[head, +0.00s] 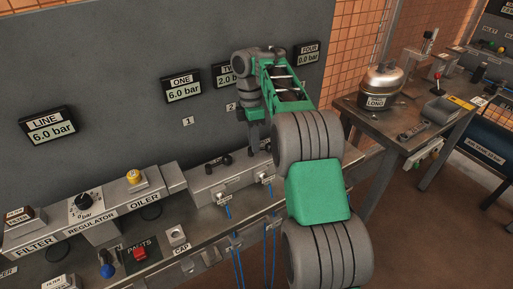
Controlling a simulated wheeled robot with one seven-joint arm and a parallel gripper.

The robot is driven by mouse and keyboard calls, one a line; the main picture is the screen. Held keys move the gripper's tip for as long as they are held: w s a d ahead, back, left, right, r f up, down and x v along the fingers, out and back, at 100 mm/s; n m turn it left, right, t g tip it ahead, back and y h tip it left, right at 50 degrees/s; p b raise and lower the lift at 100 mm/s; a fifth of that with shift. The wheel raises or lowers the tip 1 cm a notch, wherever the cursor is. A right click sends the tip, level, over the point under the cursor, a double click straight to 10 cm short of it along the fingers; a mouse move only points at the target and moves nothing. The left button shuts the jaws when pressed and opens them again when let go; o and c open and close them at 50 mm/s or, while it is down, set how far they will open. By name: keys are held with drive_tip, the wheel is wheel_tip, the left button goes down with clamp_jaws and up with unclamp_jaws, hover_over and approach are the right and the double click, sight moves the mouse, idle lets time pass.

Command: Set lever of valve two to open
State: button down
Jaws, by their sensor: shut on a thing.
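My gripper (254,148) reaches down to the grey valve block (232,178) on the bench. It is shut at the second valve position, on what appears to be the lever of valve two; the fingers hide most of that lever, so its angle cannot be told. To its left, the black lever of valve one (218,160) lies low across the block. The display TWO (227,76) is partly hidden by my arm and seems to read 2.0. The display ONE (183,85) reads 6.0 bar.
The display LINE (48,125) reads 6.0 bar and FOUR (307,54) 0.0 bar. A regulator (86,205), a red button (139,253) and blue hoses (236,255) are on the left and front. A side table (405,122) with a metal tank (382,84) stands right. My arm covers the block's right part.

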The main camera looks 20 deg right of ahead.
drive_tip(key=shift+w+a+n+h+b, duration=0.15)
drive_tip(key=shift+n+b, duration=0.1)
drive_tip(key=shift+n, duration=0.4)
drive_tip(key=shift+w+n+h+b, duration=0.15)
drive_tip(key=shift+n+b, duration=0.1)
drive_tip(key=shift+n, duration=0.4)
drive_tip(key=shift+s, duration=0.1)
drive_tip(key=c, duration=1.5)
unclamp_jaws()
wheel_tip(320, 180, up, 8)
drive_tip(key=w+p, duration=0.1)
drive_tip(key=p, duration=0.5)
drive_tip(key=shift+w+f, duration=0.15)
drive_tip(key=shift+w, duration=0.1)
drive_tip(key=shift+a, duration=0.15)
drive_tip(key=shift+c, duration=0.4)
